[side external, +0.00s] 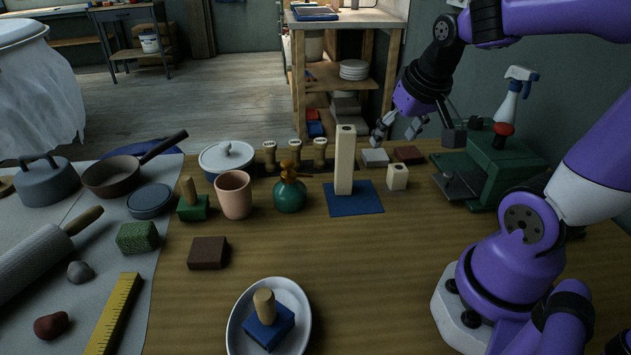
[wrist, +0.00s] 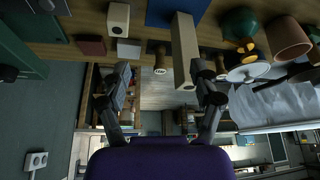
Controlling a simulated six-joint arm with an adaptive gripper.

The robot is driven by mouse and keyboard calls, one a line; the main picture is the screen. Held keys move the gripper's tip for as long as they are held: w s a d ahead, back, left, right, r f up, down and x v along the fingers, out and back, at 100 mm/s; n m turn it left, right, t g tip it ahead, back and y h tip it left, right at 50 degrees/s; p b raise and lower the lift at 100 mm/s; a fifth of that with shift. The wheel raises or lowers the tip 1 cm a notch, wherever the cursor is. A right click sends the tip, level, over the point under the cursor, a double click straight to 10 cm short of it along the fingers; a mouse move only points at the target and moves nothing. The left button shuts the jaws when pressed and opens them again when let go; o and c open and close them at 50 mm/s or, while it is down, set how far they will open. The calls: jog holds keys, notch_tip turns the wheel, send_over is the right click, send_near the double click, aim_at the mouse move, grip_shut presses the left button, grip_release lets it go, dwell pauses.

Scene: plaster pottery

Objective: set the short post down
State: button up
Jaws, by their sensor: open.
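The short post (side external: 397,176), a cream block with a hole in its top, stands upright on the wooden table just right of the blue mat (side external: 368,206). It also shows at the top of the wrist view (wrist: 119,19). The tall cream post (side external: 345,160) stands upright on the mat. My gripper (side external: 397,135) is open and empty, above the table behind the short post and apart from it. In the wrist view its two fingers (wrist: 162,76) are spread wide with nothing held between them.
A white block (side external: 375,157) and a brown block (side external: 408,153) lie below my gripper. A green machine (side external: 500,165) and spray bottle (side external: 512,95) stand to the right. A green pot (side external: 290,192) stands left of the mat.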

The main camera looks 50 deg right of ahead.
jog(key=s+a+r+n+t+y, duration=0.1)
jog(key=s+a+r+n+y, duration=0.1)
jog(key=a+n, duration=0.4)
jog(key=a, duration=0.5)
jog(key=shift+a, duration=0.15)
